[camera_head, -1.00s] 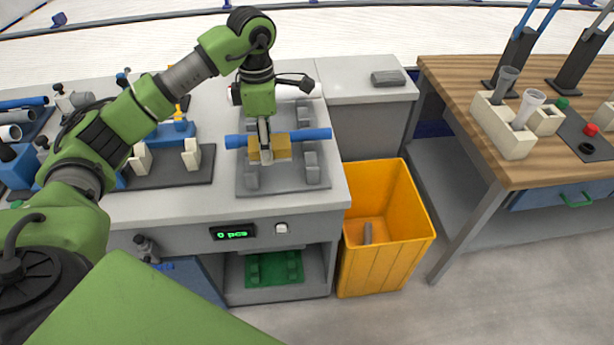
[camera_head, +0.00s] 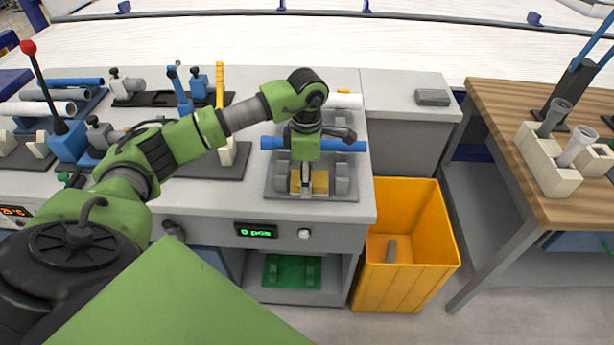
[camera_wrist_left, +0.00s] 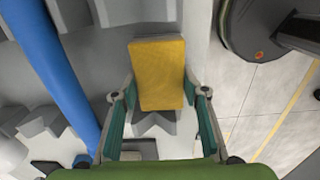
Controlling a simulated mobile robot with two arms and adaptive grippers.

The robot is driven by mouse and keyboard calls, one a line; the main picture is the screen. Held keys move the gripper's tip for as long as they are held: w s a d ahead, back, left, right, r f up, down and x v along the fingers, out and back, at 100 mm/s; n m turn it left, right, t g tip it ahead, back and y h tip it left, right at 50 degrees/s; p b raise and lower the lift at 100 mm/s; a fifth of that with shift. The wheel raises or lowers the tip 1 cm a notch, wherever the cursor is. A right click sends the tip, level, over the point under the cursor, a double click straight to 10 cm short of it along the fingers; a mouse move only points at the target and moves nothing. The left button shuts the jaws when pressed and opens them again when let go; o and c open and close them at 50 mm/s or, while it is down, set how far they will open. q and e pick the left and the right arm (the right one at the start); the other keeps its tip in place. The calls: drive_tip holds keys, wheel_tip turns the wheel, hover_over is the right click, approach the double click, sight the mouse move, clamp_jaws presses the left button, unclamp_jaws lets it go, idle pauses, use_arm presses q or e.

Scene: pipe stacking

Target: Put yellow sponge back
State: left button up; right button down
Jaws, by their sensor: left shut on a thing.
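The yellow sponge (camera_head: 320,182) is between the fingers of my left gripper (camera_head: 307,188), over the front part of the grey pipe holder (camera_head: 312,194). In the left wrist view the sponge (camera_wrist_left: 158,72) is gripped at its sides by the two fingers of the left gripper (camera_wrist_left: 159,96). A blue pipe (camera_head: 350,146) lies across the holder behind the sponge; the pipe (camera_wrist_left: 58,75) also runs along the left of the wrist view, apart from the sponge. I cannot tell whether the sponge touches the holder. My right gripper is out of view.
An orange bin (camera_head: 405,275) with a grey piece inside stands right of the workbench (camera_head: 210,215). Below the bench is a green fixture (camera_head: 292,270). Pipes and clamps crowd the bench's left side. A wooden table (camera_head: 500,120) stands at the right.

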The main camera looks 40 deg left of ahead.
use_arm(q)
drive_tip(key=shift+f, duration=0.1)
drive_tip(key=o, duration=1.1)
drive_tip(key=shift+r, duration=0.35)
wheel_tip(320, 180, up, 12)
drive_tip(key=shift+f+b, duration=0.15)
drive_tip(key=shift+b, duration=0.7)
